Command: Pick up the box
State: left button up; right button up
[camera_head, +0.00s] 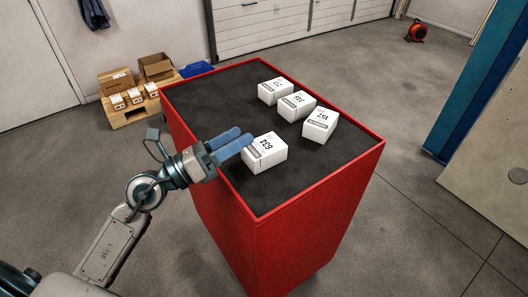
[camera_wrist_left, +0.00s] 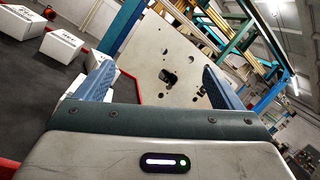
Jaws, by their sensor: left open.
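Several white boxes with black print stand on the dark top of a red cabinet (camera_head: 190,124) in the head view. The nearest box (camera_head: 266,156) sits close to the cabinet's left edge. My left gripper (camera_head: 240,141) is open and empty, with its blue fingers at the upper left of this box. I cannot tell whether they touch it. The left wrist view shows the two fingers spread apart (camera_wrist_left: 156,74). Part of a white surface shows by the left finger there, mostly hidden. My right gripper is not in view.
Three other boxes, a far one (camera_head: 272,90), a middle one (camera_head: 297,106) and a right one (camera_head: 321,125), stand behind. A raised red rim edges the top. A pallet (camera_head: 130,113) with cartons is on the floor at left. A blue post (camera_head: 475,85) stands at right.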

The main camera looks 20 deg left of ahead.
aim_at(247, 152)
pick_arm(q)
jog(key=w+a+f+m+g+y, duration=0.1)
jog(key=f+m, duration=0.1)
jog(key=w+a+f+m+g+y, duration=0.1)
jog(key=f+m+g+y, duration=0.1)
jog(key=f, duration=0.1)
jog(key=w+a+f+m+g+y, duration=0.1)
jog(key=f+y, duration=0.1)
jog(key=f, duration=0.1)
jog(key=shift+a+m+g, duration=0.2)
jog(key=shift+m+g, duration=0.2)
jog(key=shift+w+f+y, duration=0.1)
jog(key=shift+w+y, duration=0.1)
jog(key=shift+y, duration=0.1)
jog(key=shift+p+x, duration=0.65)
jog(key=shift+x, duration=1.95)
jog(key=shift+w+d+p, duration=0.25)
jog(key=shift+d+p, duration=0.05)
jog(key=shift+d, duration=0.05)
jog(key=p+x, duration=0.1)
jog(key=x, duration=0.2)
jog(key=shift+w+d+f+p, duration=0.15)
jog(key=shift+d+p, duration=0.15)
jog(key=shift+d, duration=0.15)
jog(key=shift+w+d+f, duration=0.2)
jog(key=shift+w, duration=0.05)
